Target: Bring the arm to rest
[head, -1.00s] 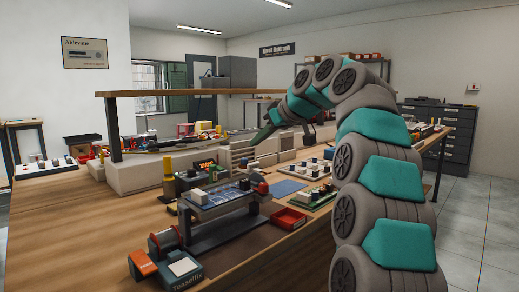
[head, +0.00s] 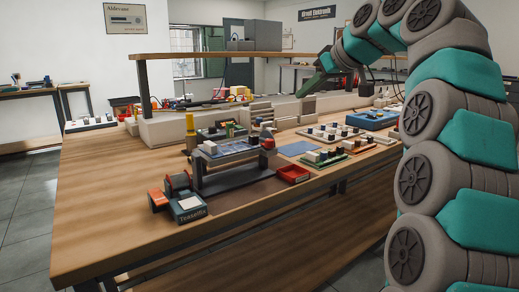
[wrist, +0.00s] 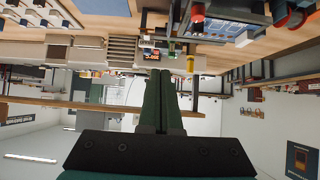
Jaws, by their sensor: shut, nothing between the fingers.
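My gripper (head: 310,87) is at the end of my raised, curled grey and teal arm, above the far part of the wooden workbench (head: 100,205). Its dark green fingers point down and to the left in the head view. In the wrist view, which is upside down, the two fingers of my gripper (wrist: 160,78) lie together with nothing between them. They are apart from the things on the bench.
A board holder (head: 238,177), a soldering unit (head: 188,207) and a red tray (head: 294,174) stand near the bench's front. A raised shelf (head: 220,55) runs along the back. The bench's left front is bare. Grey floor (head: 25,200) is free at left.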

